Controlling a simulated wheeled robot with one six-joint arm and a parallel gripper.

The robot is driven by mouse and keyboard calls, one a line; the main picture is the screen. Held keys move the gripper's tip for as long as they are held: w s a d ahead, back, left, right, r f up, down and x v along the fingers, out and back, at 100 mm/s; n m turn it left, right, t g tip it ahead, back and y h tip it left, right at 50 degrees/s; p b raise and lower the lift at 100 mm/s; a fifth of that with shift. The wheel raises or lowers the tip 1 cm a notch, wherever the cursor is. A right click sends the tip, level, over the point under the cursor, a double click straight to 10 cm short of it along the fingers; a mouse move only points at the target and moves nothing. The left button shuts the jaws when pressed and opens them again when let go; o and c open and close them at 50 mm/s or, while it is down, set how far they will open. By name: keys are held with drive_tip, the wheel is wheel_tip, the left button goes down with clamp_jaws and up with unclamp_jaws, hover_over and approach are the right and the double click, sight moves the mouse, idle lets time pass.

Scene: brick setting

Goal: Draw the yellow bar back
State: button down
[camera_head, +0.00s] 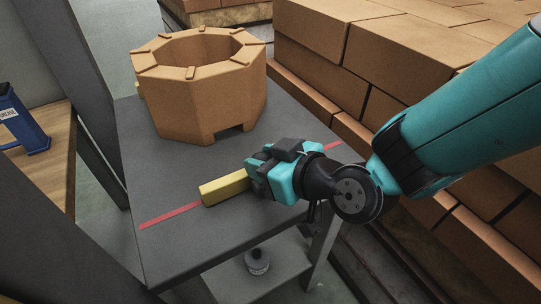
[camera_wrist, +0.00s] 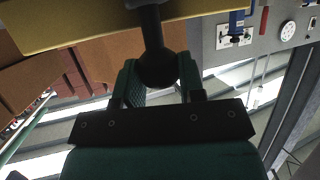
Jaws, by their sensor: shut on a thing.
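The yellow bar (camera_head: 224,188) lies on the grey table (camera_head: 165,250) along a red stripe (camera_head: 170,215). Its left end shows in the head view; my gripper (camera_head: 268,172) hides the rest. In the wrist view a yellow band, seemingly the same bar (camera_wrist: 90,25), crosses the top. A dark stem with a round knob (camera_wrist: 157,66) reaches down from it. My gripper's teal fingers (camera_wrist: 160,78) are on both sides of this knob and shut on it.
A brown octagonal block ring (camera_head: 200,85) with a notch at its base stands on the table behind the bar. Stacked bricks (camera_head: 400,55) rise at the right. A small dark container (camera_head: 257,262) sits on a lower shelf. The table's front left is clear.

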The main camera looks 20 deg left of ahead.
drive_tip(key=shift+s+d, duration=0.1)
drive_tip(key=c, duration=0.7)
unclamp_jaws()
drive_tip(key=shift+d, duration=0.1)
drive_tip(key=b+v, duration=1.2)
drive_tip(key=v, duration=0.5)
drive_tip(key=shift+s+d+r, duration=0.15)
